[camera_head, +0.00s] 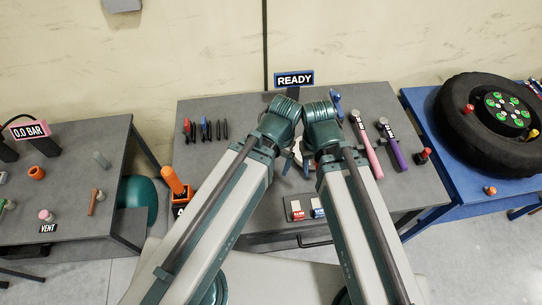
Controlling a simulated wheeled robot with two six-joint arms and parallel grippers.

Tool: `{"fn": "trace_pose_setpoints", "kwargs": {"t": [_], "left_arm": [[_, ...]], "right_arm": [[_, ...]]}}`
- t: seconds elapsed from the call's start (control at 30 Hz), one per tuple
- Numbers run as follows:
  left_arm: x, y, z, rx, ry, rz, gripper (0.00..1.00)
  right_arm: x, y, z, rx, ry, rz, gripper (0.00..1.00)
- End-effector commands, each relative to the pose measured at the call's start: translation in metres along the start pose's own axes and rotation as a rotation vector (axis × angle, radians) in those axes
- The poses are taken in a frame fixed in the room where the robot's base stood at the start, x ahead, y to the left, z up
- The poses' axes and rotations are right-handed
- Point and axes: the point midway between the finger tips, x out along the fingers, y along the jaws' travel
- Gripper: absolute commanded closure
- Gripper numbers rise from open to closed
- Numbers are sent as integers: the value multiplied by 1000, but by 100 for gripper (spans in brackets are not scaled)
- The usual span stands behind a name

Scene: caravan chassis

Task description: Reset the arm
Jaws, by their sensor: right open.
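My two arms reach forward from the bottom of the head view over the middle grey table (240,105), and their green elbow joints come close together. My right gripper (298,162) shows only in part, small and low between the two arms. It is open, and I see nothing held in it. My left gripper is hidden behind my arm links.
Pliers-like tools (206,130), pink (368,148) and purple (391,148) handled tools and an orange-handled tool (174,181) flank my arms. A READY sign (294,79) stands behind. A tyre (461,130) lies on the blue table (425,110); a left table (75,165) holds small fittings.

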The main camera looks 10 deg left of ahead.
Motion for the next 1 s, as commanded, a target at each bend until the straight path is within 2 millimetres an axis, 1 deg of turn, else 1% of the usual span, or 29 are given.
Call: {"fn": "trace_pose_setpoints", "kwargs": {"t": [0.07,0.17,0.27,0.4,0.5,0.57,0.7,1.0], "left_arm": [[1,0,0,-1,0,0,16],[9,1,-1,-1,0,0,16],[26,2,-2,-1,0,0,16],[57,5,-4,2,0,0,16],[74,7,-5,3,1,0,16],[77,7,-5,4,1,-1,16],[73,6,-5,4,1,-1,16],[73,6,-5,4,1,-1,16]], "right_arm": [[1,0,0,0,0,0,50],[9,-1,0,0,0,0,50],[26,-2,-2,-2,0,0,50],[57,-5,-3,-4,0,1,50],[74,-7,-4,-6,0,1,50],[77,-7,-4,-6,0,1,50],[73,-7,-4,-7,0,2,50],[73,-7,-4,-7,0,2,50]]}}
